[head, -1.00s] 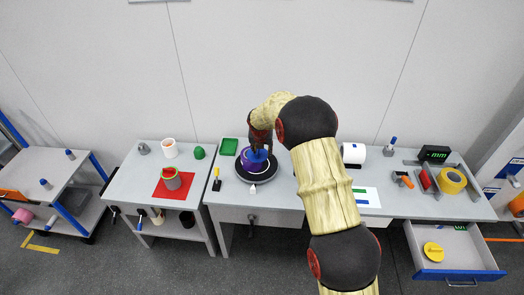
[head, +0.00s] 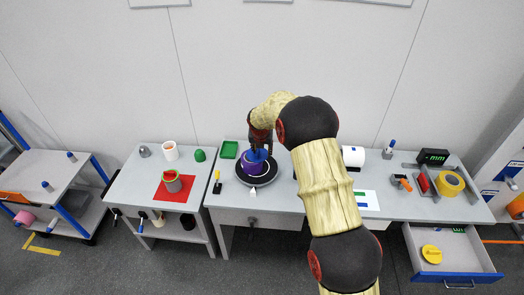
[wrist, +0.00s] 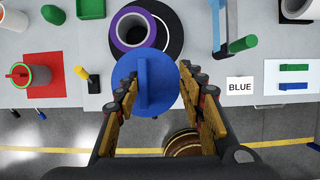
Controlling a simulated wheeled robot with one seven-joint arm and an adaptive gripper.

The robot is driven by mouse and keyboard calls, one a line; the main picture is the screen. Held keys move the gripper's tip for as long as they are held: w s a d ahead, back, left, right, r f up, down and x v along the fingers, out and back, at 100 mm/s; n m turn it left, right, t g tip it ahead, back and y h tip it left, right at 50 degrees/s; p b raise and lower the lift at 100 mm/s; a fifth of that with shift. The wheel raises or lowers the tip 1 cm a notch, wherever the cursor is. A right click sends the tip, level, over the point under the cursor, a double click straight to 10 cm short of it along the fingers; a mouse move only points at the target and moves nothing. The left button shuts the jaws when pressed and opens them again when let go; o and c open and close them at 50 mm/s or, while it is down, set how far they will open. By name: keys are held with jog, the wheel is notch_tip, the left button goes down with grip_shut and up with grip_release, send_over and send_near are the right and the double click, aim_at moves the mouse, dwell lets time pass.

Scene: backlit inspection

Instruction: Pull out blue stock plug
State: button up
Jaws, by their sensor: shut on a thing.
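The blue plug (wrist: 146,82), a round disc with an upright fin handle, is held between the fingers of my gripper (wrist: 158,78) in the wrist view. The purple-rimmed hollow stock (wrist: 118,42) lies just beyond it, its opening largely uncovered, with a pale inner wall and dark inside. In the head view my gripper (head: 258,148) points down over the blue plug (head: 256,156), which shows above the purple stock (head: 249,168). The plug's lower part is hidden, so I cannot tell its exact gap from the stock. The stock stands on a round black plate (head: 270,180).
A white BLUE label (wrist: 240,86) lies near the plate. A green tray (head: 228,149) and a yellow-and-black tool (head: 217,186) are to the left. A red mat (head: 174,193) with a cup lies on the left table. A drawer (head: 455,262) stands open at right.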

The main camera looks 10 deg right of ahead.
jog(key=shift+r+p, duration=0.85)
jog(key=shift+r, duration=0.35)
